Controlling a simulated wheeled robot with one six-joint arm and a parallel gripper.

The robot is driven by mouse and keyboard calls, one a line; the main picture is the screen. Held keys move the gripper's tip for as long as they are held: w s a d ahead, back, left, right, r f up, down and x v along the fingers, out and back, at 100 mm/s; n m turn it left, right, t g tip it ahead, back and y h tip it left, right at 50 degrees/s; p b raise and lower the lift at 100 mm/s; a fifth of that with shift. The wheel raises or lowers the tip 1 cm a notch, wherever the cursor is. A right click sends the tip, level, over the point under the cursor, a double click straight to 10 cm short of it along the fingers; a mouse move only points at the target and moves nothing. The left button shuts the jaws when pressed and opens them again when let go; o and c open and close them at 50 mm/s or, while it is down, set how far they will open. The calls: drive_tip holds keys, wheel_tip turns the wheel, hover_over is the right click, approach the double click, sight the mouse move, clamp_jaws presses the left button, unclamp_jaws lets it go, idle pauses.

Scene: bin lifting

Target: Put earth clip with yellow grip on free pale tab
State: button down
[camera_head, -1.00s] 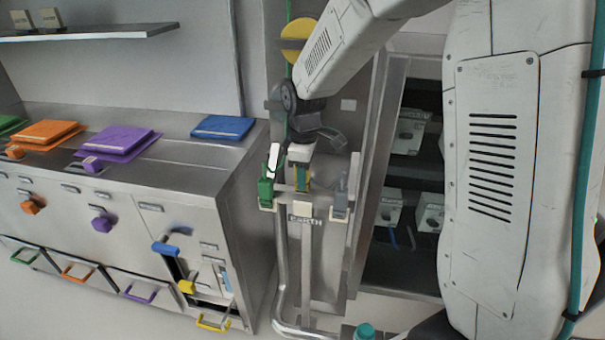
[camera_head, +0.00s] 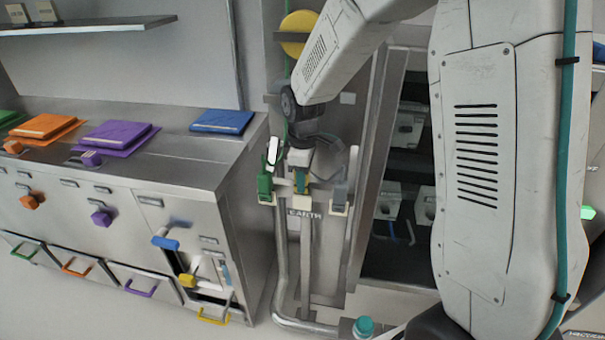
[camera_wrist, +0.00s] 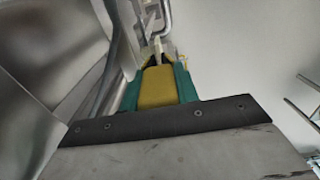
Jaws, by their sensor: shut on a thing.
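My gripper (camera_head: 301,170) is shut on this clip, which shows small in the head view (camera_head: 300,185). It is at the middle of the earth bar, above the EARTH label (camera_head: 304,214). A green clip (camera_head: 265,186) sits on the bar to its left, and a grey clip (camera_head: 340,194) sits to its right. Pale tabs show under the side clips. The middle tab is largely hidden, so I cannot tell whether the held clip touches it.
A steel bench (camera_head: 180,165) with coloured folders stands to the left. An open cabinet (camera_head: 400,250) with grey boxes is right of the bar. A vertical pipe (camera_head: 281,260) runs down below the bar. A teal-capped object (camera_head: 363,326) is at the bottom.

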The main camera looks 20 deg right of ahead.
drive_tip(key=shift+f, duration=0.15)
drive_tip(key=shift+f, duration=1)
drive_tip(key=shift+f, duration=1.05)
idle(0.8)
drive_tip(key=c, duration=1)
unclamp_jaws()
drive_tip(key=shift+o, duration=0.2)
drive_tip(key=shift+r, duration=0.1)
drive_tip(key=shift+w+r, duration=0.1)
drive_tip(key=shift+r, duration=0.1)
wheel_tip(320, 180, up, 7)
drive_tip(key=shift+f, duration=0.1)
drive_tip(key=shift+r, duration=0.2)
